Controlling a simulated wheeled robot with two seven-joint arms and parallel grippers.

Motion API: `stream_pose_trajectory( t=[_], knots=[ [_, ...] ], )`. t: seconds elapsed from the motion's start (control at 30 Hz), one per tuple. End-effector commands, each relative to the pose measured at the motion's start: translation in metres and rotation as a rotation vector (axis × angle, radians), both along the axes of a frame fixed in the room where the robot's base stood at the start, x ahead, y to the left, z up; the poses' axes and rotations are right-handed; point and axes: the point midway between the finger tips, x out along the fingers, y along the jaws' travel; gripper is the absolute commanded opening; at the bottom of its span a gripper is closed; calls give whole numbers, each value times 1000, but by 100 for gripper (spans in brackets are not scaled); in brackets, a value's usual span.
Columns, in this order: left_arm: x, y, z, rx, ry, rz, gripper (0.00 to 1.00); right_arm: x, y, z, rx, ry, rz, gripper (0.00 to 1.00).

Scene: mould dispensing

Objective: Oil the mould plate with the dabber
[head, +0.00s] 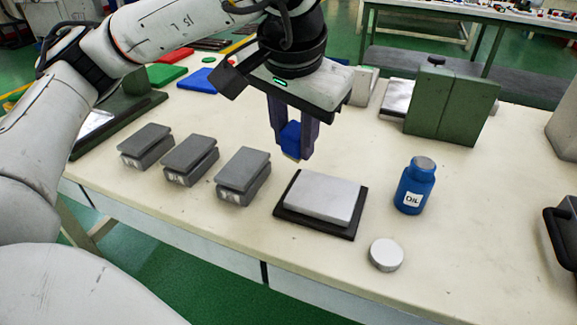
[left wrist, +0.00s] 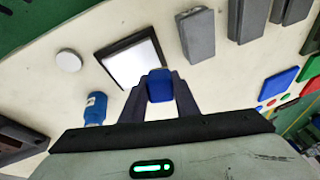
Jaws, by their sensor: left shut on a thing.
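The mould plate (head: 320,196) is a pale metal block lying on a black base (head: 288,215) near the table's front. It also shows in the left wrist view (left wrist: 131,64). My left gripper (head: 294,143) is shut on a blue dabber (head: 291,136) with a pale tip pointing down. It holds the dabber above and behind the plate, apart from it. The dabber also shows between the fingers in the left wrist view (left wrist: 160,86). A blue bottle labelled OIL (head: 414,186) stands upright right of the plate. My right gripper is not clearly in view.
Several grey lidded blocks (head: 243,175) stand in a row left of the plate. A round white disc (head: 386,254) lies in front of the bottle. Green blocks (head: 452,104) stand at the back right. Red (head: 165,75) and blue (head: 200,79) flat pieces lie at the back left.

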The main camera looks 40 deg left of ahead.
Motion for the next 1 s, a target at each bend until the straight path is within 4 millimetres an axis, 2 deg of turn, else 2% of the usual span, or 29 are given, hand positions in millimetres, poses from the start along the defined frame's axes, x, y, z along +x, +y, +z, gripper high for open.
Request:
stream_pose_trajectory(
  t=[0.03,0.2,0.33,0.63,1.0],
  knots=[
    [0,3,-8,-3,0,0,5,0,1,-11,1,-3,2,66],
    [0,8,-6,-6,4,-5,5,2,1,-12,1,-10,5,66],
    [-1,8,-12,-5,5,-5,5,3,1,-16,2,-12,5,66],
    [-1,9,-40,-4,5,-4,5,7,1,-32,17,-29,-1,66],
    [-1,9,-73,-3,4,-2,5,5,4,-43,56,-47,-22,66]
  ],
)
